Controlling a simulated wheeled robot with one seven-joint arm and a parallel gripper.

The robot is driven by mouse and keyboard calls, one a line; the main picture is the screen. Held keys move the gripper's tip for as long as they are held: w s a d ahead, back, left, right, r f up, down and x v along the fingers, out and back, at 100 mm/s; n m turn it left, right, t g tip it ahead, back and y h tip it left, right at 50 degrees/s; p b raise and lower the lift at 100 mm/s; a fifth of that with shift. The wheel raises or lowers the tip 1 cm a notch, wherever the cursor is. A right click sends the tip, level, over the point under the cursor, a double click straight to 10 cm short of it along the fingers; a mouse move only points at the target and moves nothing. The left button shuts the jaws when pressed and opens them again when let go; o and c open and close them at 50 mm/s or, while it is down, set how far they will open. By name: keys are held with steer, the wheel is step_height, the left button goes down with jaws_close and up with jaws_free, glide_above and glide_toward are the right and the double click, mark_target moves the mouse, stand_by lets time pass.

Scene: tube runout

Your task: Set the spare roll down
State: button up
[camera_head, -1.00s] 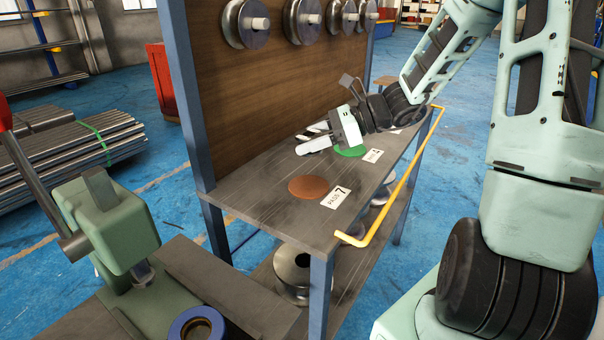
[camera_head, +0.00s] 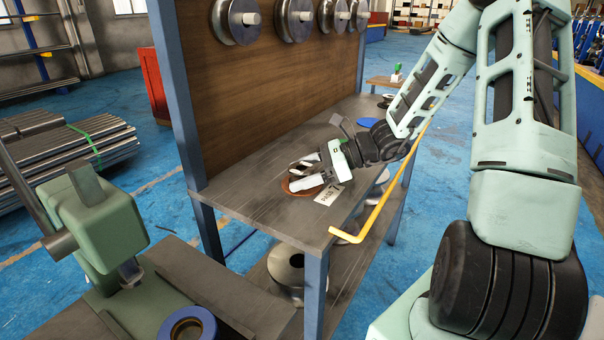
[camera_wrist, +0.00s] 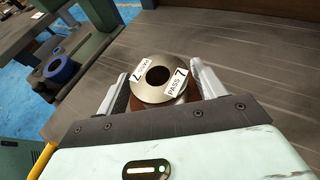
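The spare roll (camera_wrist: 151,88), a grey metal ring with a dark centre hole and a PASS 7 label, sits between my fingers in the wrist view. My gripper (camera_wrist: 162,88) appears shut on it. In the head view my gripper (camera_head: 302,176) is low over the brown round pad (camera_head: 288,187) on the bench top. The fingers mostly hide the roll there. Brown pad shows around the roll's base in the wrist view; I cannot tell whether the roll touches it.
A wooden back panel (camera_head: 270,90) carries several hanging rolls. A yellow rail (camera_head: 385,205) runs along the bench's front edge. Another roll (camera_head: 287,268) stands on the lower shelf. A green machine (camera_head: 105,225) and a blue ring (camera_head: 187,325) are near. The bench's left end is clear.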

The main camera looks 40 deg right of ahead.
steer(key=shift+r, duration=0.1)
steer(key=p+v, duration=0.1)
steer(key=v, duration=1.1)
steer(key=a+n+g, duration=0.1)
steer(key=a+n, duration=0.1)
steer(key=a, duration=0.1)
steer(key=a+n+g, duration=0.2)
steer(key=a, duration=0.2)
steer(key=a+f+n+g, duration=0.1)
steer(key=a+n+g, duration=0.1)
steer(key=a, duration=0.1)
steer(key=shift+s+a, duration=0.4)
steer(key=s+a+n+g+h, duration=0.1)
steer(key=a+n, duration=0.1)
steer(key=a, duration=0.1)
steer(key=s+a+n+g+h, duration=0.1)
steer(key=a+n+g, duration=0.1)
steer(key=a+n, duration=0.1)
steer(key=s+a+n+g+h, duration=0.1)
steer(key=s+a+n, duration=0.1)
steer(key=a, duration=0.2)
steer(key=shift+s+f+n, duration=0.15)
steer(key=shift+f+n, duration=0.15)
steer(key=shift+f, duration=0.1)
steer(key=s+a+n+t+h, duration=0.1)
steer(key=s+a+n+h, duration=0.6)
steer(key=s+a+n, duration=0.5)
steer(key=shift+s+a+r+n, duration=0.3)
steer(key=shift+s+r+n, duration=0.05)
steer(key=shift+n, duration=3.35)
